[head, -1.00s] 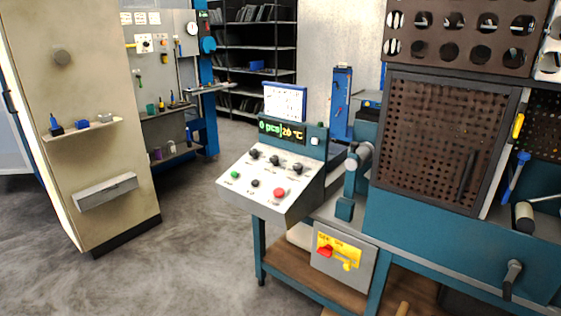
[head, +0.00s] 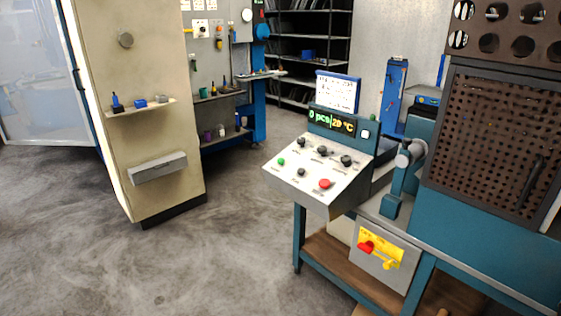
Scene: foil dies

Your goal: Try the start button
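The control panel (head: 313,177) is a sloped light-grey console on the teal machine, in the middle right of the head view. A small green button (head: 281,161) sits at its left edge; its label is too small to read. A large red button (head: 325,184) is at the lower right of the panel. Several black knobs (head: 322,150) sit between and above them. The display (head: 332,122) reads "0 pcs" and "20 °C". A yellow plate with a red switch handle (head: 366,247) is on the grey box below. Neither of my grippers is in view.
A beige cabinet (head: 140,60) with a small shelf stands at the left. The teal machine (head: 470,220) with a perforated guard (head: 490,130) fills the right. Open concrete floor (head: 200,265) lies in front of the panel and to its left. A dark shelving rack (head: 300,50) stands at the back.

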